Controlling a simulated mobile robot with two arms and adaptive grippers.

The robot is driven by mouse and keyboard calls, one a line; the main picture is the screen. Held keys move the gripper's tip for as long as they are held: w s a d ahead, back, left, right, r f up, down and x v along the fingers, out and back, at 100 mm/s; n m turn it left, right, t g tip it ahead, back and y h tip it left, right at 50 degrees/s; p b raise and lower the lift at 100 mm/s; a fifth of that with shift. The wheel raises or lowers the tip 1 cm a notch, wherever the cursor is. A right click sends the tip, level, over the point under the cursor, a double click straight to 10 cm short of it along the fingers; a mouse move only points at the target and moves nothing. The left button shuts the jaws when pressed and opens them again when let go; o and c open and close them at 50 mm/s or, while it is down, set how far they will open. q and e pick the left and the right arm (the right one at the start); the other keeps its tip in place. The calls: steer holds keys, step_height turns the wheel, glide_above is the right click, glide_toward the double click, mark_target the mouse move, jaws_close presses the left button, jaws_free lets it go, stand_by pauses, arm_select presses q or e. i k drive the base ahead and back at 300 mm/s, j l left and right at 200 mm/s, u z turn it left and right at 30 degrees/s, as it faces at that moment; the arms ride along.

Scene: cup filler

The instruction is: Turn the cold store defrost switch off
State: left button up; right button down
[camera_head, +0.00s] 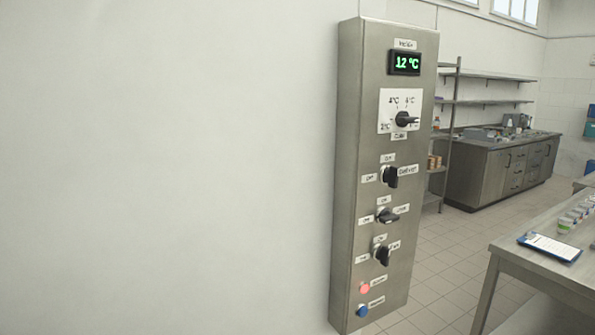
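A tall grey metal control panel (349,190) is fixed to the white wall in the middle of the view. Its upper black rotary switch (390,177) has a small blurred label on its right that looks like "Defrost". A label above it is hard to read, and one to its left looks like "OFF". Its handle looks about upright, toward the upper label. Below are a second switch (387,216), its handle lying about level, and a third switch (383,256), its handle about upright. Neither of my grippers is in view.
A red button (365,288) and a blue button (362,311) sit low on the panel. A steel table (520,254) with a clipboard (549,247) stands at right. Tiled floor lies between.

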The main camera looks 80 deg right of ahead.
mark_target(390, 176)
steer(key=z, duration=3.2)
